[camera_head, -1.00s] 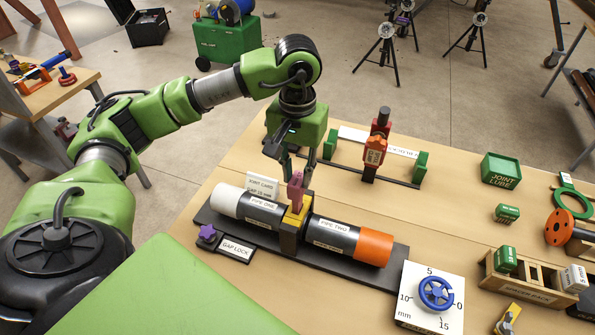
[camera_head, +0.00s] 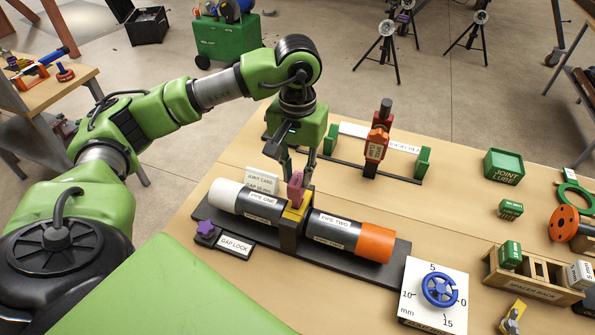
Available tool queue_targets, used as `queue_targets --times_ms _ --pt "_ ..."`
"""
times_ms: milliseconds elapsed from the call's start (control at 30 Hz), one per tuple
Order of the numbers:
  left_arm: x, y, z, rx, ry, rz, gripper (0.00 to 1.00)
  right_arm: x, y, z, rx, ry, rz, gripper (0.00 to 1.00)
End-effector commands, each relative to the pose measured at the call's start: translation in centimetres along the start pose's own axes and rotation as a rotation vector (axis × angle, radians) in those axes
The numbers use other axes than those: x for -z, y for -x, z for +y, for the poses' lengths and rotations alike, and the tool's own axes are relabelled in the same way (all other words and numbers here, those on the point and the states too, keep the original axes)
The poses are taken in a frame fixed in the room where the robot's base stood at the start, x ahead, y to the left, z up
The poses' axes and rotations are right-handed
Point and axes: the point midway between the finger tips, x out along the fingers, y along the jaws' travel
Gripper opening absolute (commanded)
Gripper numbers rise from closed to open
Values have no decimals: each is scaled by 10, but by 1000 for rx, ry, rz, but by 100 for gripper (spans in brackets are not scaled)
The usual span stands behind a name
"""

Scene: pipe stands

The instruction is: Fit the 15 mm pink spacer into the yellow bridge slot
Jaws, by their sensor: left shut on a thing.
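The pink spacer (camera_head: 295,187) is upright between the fingers of my left gripper (camera_head: 297,172), which is shut on it. Its lower end is at the top of the yellow bridge (camera_head: 297,213), which stands between pipe one (camera_head: 259,207) and pipe two (camera_head: 332,231). I cannot tell how deep the spacer sits in the slot. My right gripper is not in view.
The purple gap lock knob (camera_head: 206,228) is at the left of the dark pipe base. A blue dial (camera_head: 439,290) on a white mm scale is at the front right. The spacer rack (camera_head: 530,275) and green joint lube box (camera_head: 504,167) are on the right. A red tool (camera_head: 377,140) stands behind.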

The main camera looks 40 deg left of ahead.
Motion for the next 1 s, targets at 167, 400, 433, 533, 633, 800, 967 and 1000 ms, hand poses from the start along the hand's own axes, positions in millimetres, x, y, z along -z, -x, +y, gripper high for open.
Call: queue_targets --times_ms 167,400,433,533,633,800,967,1000 --pt "0 -5 0 0 0 0 0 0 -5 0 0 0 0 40" --pt "0 -10 0 0 0 0 0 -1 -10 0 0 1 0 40" --pt "0 -11 0 0 0 0 0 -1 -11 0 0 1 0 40" --pt "0 -13 0 0 0 0 0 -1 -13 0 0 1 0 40" --pt "0 -16 0 0 0 0 0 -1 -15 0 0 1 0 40" --pt "0 -19 0 0 0 0 0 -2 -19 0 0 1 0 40" --pt "0 -23 0 0 0 0 0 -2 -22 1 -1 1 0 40" --pt "0 -24 0 0 0 0 0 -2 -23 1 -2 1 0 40"
